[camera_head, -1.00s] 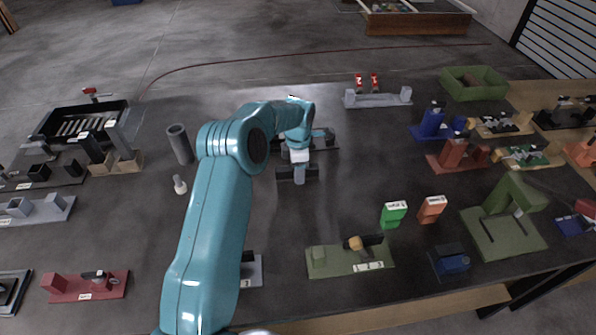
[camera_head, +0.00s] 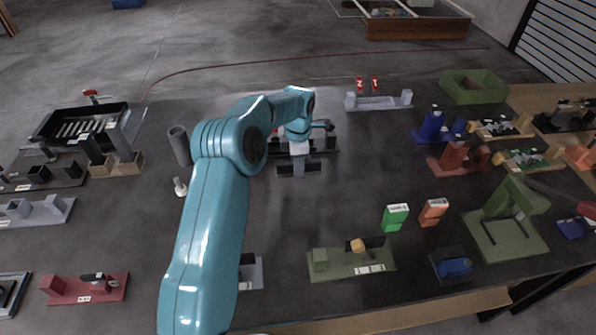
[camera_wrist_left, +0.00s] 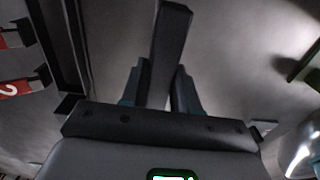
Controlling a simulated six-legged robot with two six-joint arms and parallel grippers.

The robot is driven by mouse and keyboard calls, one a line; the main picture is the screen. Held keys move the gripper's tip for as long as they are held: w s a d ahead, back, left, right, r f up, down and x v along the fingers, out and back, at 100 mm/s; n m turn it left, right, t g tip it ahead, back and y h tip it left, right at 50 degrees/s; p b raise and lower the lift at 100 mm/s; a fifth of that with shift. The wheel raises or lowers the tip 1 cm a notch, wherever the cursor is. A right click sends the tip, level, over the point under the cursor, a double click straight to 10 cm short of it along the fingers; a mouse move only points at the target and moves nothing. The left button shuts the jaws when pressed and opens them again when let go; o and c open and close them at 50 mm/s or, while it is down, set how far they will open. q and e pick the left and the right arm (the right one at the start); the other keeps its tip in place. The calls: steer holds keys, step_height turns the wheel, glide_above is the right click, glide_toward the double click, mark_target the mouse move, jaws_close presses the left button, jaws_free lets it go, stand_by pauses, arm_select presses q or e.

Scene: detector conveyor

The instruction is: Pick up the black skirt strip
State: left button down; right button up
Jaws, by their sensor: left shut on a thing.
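My left gripper (camera_head: 299,170) hangs over the dark table near its middle, fingers pointing down. The strip is a long, plain dark bar that stands out beyond the fingertips. My right gripper is not in view.
A dark fixture (camera_head: 322,142) stands just behind the gripper. A grey rack (camera_head: 378,103) with red pieces is at the back. A grey tube (camera_head: 180,145) stands to the left. Green (camera_head: 395,217) and orange (camera_head: 433,212) blocks stand to the right.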

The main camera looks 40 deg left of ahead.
arm_select(q)
step_height(320, 180, up, 17)
steer(key=p, duration=0.1)
steer(key=shift+f, duration=0.2)
steer(key=shift+d, duration=0.1)
